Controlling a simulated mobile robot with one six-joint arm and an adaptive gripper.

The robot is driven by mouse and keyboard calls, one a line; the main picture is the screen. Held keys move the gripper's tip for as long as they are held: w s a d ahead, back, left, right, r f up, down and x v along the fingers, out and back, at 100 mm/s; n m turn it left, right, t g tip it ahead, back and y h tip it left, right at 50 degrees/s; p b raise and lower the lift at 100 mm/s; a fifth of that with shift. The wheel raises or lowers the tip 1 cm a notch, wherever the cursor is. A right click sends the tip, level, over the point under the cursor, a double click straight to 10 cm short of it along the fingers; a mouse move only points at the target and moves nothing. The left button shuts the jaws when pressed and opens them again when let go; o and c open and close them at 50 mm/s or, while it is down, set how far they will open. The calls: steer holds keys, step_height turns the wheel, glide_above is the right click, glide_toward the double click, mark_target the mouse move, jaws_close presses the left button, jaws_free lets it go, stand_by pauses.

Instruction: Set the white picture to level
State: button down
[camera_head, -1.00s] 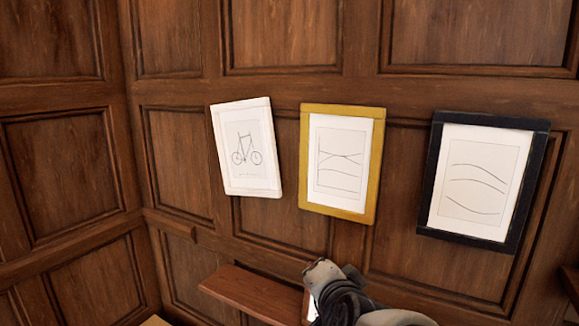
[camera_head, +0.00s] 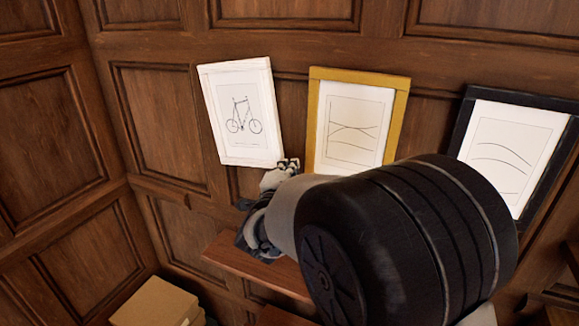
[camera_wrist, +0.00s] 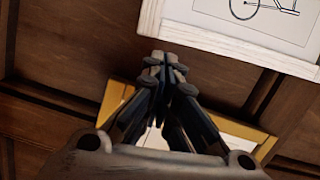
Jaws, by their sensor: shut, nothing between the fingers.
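The white picture (camera_head: 240,113) hangs on the panelled wall at the left of a row of frames. It has a white frame around a bicycle drawing and looks tilted, its top leaning left. Its lower part also shows at the top right of the wrist view (camera_wrist: 230,42). My gripper (camera_head: 287,165) is just below and right of its lower right corner in the head view. In the wrist view the fingertips (camera_wrist: 159,56) are together and empty, close under the white frame's edge. I cannot tell whether they touch it.
A yellow picture (camera_head: 398,118) hangs right of the white one, partly behind my arm. A black-framed picture (camera_head: 463,125) hangs farther right. A wooden ledge (camera_head: 255,266) juts out below. A cardboard box (camera_head: 155,303) stands at the lower left.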

steer(key=shift+w+d, duration=0.15)
steer(key=shift+w, duration=1.2)
steer(key=shift+w+a+f+b, duration=0.1)
steer(key=shift+a+f+b, duration=0.2)
steer(key=shift+f+b, duration=0.45)
steer(key=b, duration=0.1)
steer(key=a+m+b, duration=0.1)
steer(key=b, duration=0.1)
steer(key=shift+w+f, duration=0.15)
steer(key=shift+f, duration=0.15)
steer(key=shift+w+a+m+b, duration=0.25)
steer(key=shift+a+b, duration=0.35)
steer(key=shift+b, duration=0.5)
steer(key=shift+f, duration=0.15)
